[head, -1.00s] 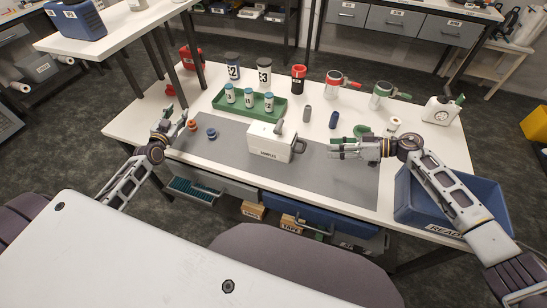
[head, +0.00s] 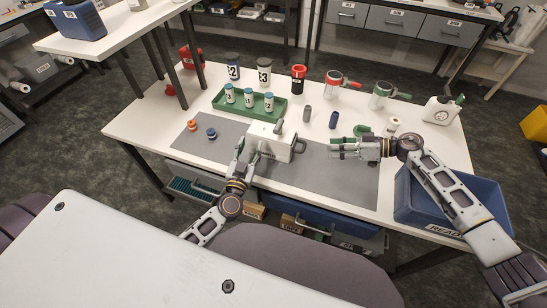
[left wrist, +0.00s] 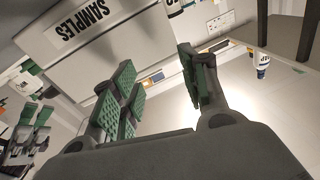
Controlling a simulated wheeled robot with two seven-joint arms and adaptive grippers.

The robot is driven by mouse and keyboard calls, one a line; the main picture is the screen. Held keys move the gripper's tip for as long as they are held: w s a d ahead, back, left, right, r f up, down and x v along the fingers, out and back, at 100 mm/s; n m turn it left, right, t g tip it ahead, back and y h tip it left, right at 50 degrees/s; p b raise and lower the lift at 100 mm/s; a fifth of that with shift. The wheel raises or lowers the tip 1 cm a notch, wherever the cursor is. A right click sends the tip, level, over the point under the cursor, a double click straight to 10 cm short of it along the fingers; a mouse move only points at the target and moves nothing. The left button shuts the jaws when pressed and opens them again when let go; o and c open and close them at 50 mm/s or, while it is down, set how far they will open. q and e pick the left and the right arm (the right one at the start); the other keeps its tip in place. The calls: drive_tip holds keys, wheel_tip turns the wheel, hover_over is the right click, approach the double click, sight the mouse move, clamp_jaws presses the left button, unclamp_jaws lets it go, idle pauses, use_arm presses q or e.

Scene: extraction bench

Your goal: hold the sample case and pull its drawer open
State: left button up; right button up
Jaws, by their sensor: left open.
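The white sample case (head: 276,141) stands on the grey mat in the head view, with a grey handle (head: 300,146) at its right end and a grey grip (head: 279,126) on top. Its front, lettered SAMPLES (left wrist: 82,20), shows in the left wrist view. No drawer gap is visible. My left gripper (head: 247,157) is open at the case's front left, partly covering it. Its green-padded fingers (left wrist: 160,85) are apart with nothing between them. My right gripper (head: 338,148) is to the right of the handle, its fingers apart and empty.
A green tray (head: 240,112) with several small bottles is behind the case. Orange and blue rings (head: 211,133) lie left. A grey cylinder (head: 307,114) and a blue one (head: 334,120) stand behind right. A blue bin (head: 478,190) is at right. The mat's right part is clear.

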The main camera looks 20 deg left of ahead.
sight(279, 126)
use_arm(q)
drive_tip(key=s+d+r+n+g+y, duration=0.1)
drive_tip(key=s+d+r, duration=0.3)
drive_tip(key=d, duration=0.6)
drive_tip(key=shift+s+d+r+n, duration=0.15)
drive_tip(key=shift+s+r+n, duration=0.15)
drive_tip(key=shift+n, duration=0.5)
drive_tip(key=shift+w, duration=0.15)
drive_tip(key=shift+w+a, duration=0.4)
drive_tip(key=shift+w, duration=1.85)
drive_tip(key=shift+w+a, duration=0.45)
drive_tip(key=shift+w, duration=1.75)
drive_tip(key=shift+w+a, duration=0.4)
drive_tip(key=shift+w, duration=1.85)
clamp_jaws()
